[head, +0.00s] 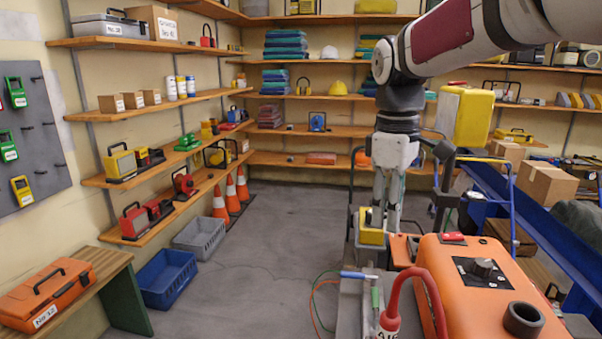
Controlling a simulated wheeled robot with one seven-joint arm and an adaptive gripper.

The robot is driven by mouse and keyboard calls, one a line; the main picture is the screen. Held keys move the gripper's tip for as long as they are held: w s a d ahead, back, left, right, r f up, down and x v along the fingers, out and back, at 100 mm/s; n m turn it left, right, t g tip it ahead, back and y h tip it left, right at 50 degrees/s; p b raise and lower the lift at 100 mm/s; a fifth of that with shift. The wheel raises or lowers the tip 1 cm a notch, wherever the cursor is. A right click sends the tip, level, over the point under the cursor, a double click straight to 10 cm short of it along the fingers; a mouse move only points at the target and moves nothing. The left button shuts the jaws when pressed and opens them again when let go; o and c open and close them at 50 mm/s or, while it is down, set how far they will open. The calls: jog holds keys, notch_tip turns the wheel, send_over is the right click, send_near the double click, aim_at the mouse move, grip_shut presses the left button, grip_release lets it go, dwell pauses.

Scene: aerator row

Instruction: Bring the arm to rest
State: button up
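My arm reaches in from the upper right and bends down at the wrist. My gripper (388,200) hangs below it, pointing down, right of the picture's middle. Its pale fingers are seen small and against clutter, so I cannot make out whether they are apart or together. A small yellow block with a dark top (371,228) shows just below and left of the fingers; I cannot tell whether they touch it. I see nothing clearly held.
An orange machine with a dark knob (482,268) and a red hose (430,290) fill the near right. A yellow box (465,116) shows beside the wrist. Traffic cones (220,205) stand left; the middle floor is clear.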

jog(key=s+d+f+m+t+p, duration=0.1)
jog(key=s+m, duration=0.4)
jog(key=s, duration=0.8)
jog(key=s+d+f+m+t+p, duration=0.1)
jog(key=s+m, duration=0.4)
jog(key=s, duration=0.8)
jog(key=shift+d+f+t+y+p, duration=0.2)
jog(key=shift+d+t+y+p, duration=0.15)
jog(key=shift+d+t, duration=0.5)
jog(key=shift+a, duration=0.15)
jog(key=shift+a, duration=0.8)
